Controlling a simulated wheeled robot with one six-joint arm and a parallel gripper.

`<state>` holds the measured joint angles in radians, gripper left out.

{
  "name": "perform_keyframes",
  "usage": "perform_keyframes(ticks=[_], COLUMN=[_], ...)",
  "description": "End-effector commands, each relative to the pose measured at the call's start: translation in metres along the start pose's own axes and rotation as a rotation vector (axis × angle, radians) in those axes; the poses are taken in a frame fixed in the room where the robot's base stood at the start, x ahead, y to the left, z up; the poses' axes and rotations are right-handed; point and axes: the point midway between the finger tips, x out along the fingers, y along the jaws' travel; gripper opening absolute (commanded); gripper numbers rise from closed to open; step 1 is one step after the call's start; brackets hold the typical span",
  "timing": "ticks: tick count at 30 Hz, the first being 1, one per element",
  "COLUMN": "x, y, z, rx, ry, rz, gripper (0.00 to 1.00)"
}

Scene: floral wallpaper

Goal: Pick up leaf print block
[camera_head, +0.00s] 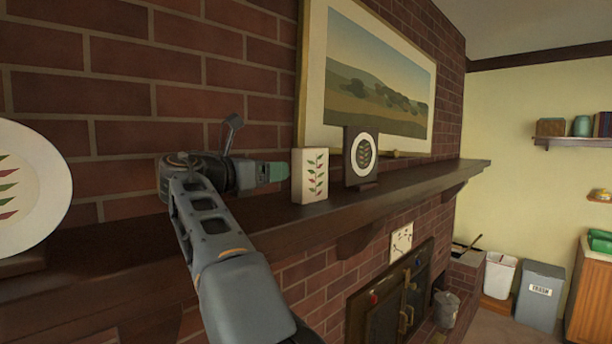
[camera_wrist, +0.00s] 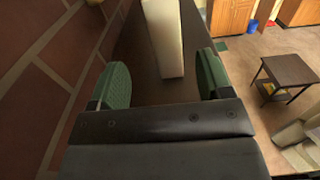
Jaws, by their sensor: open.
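The leaf print block (camera_head: 311,176) is a cream upright block with red and green leaf marks on its front. It stands on the dark wooden mantel shelf (camera_head: 240,233). My gripper (camera_head: 272,172) is just left of the block in the head view, with its green fingertips pointing at it. In the wrist view my gripper (camera_wrist: 160,85) is open, one green finger on each side. The block (camera_wrist: 163,38) shows there as a pale shape ahead, between the lines of the two fingers and nearer the right one.
A dark plaque with a white oval (camera_head: 362,156) stands just right of the block. A framed landscape (camera_head: 375,80) leans on the brick wall behind. A round white plate with leaf marks (camera_head: 30,185) stands at the far left. The shelf's right end is clear.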

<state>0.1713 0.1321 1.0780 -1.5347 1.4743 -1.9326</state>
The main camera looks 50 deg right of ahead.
Motion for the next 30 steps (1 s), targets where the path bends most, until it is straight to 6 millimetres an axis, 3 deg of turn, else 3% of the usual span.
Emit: perform_keyframes(ticks=[6,16,24,30], x=[0.037,0.06,0.095,0.105], y=[-0.001,-0.002,-0.007,-0.006], z=[0.0,0.001,0.003,0.003], rx=[-0.001,-0.001,-0.001,-0.001], ry=[0.001,0.0,0.001,0.001], rz=[-0.005,-0.005,-0.007,-0.004], gripper=[0.72,0.72,0.72,0.72])
